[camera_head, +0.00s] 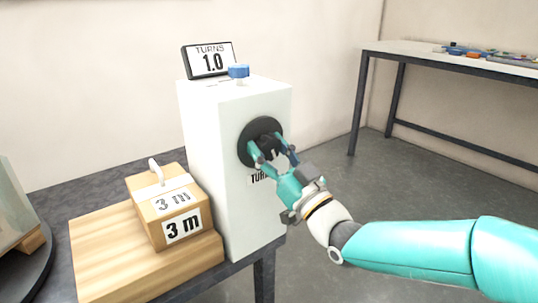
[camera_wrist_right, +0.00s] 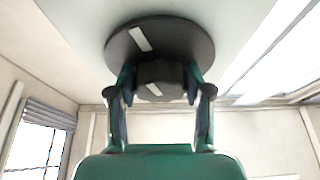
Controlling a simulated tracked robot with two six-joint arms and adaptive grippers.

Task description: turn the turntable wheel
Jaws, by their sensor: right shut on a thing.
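The black turntable wheel (camera_head: 248,131) is on the front of a white box (camera_head: 215,150). Its round disc (camera_wrist_right: 185,38) with a pale mark and its dark hub (camera_wrist_right: 160,74) show in the right wrist view. My right gripper (camera_head: 272,153) reaches in from the right and is shut on the wheel's hub, with one finger on each side. It also shows in the right wrist view (camera_wrist_right: 160,88). A display (camera_head: 210,61) on top of the box reads TURNS 1.0. My left gripper is not in view.
A blue-topped knob (camera_head: 238,71) is on top of the box. A cardboard box (camera_head: 165,190) labelled 3 m sits on a wooden block (camera_head: 100,245) at left. A dark round base (camera_head: 35,265) stands at far left. A side table (camera_head: 450,60) with small parts is at back right.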

